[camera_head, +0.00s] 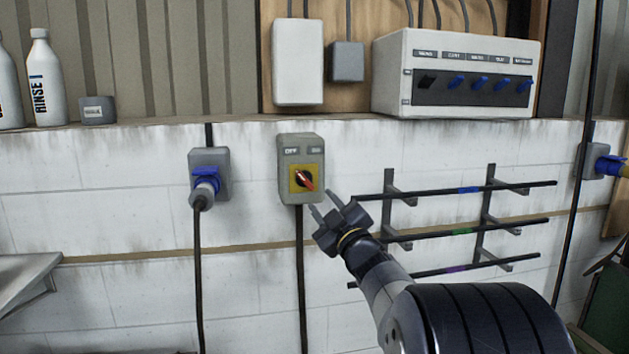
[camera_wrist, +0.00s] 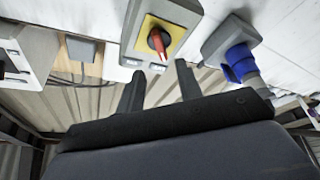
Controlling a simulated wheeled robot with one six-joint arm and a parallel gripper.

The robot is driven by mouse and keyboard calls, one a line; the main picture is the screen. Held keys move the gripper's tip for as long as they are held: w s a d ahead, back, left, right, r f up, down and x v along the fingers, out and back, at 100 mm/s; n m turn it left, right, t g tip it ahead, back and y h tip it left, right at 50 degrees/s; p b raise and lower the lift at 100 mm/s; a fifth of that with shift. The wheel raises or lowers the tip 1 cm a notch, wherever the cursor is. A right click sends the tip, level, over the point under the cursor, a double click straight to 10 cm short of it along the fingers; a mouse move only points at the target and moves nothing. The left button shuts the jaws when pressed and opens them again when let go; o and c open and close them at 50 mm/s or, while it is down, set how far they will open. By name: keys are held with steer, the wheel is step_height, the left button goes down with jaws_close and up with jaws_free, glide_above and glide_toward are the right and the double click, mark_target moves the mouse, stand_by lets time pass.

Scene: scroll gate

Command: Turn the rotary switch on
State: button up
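The rotary switch (camera_head: 304,179) is a red knob on a yellow plate, set in a grey box (camera_head: 288,141) on the white wall. Its labels read OFF on the left and what looks like ON on the right. The knob lies at a slant in the head view. In the wrist view the red knob (camera_wrist: 158,42) shows just beyond my fingertips. My gripper (camera_head: 321,203) is just right of and below the box in the head view, its two fingers apart. In the wrist view my gripper (camera_wrist: 159,68) is open and empty, and the knob appears clear of the fingers.
A blue plug in a grey socket (camera_head: 222,161) is left of the switch box, its cable hanging down. A rack with black rods (camera_head: 455,230) is on the wall at the right. A ledge above holds bottles (camera_head: 46,85) and a white control box (camera_head: 388,75).

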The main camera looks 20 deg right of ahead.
mark_target(307, 183)
steer(key=p+x, duration=0.3)
steer(key=x, duration=0.6)
steer(key=shift+f, duration=0.1)
jaws_close()
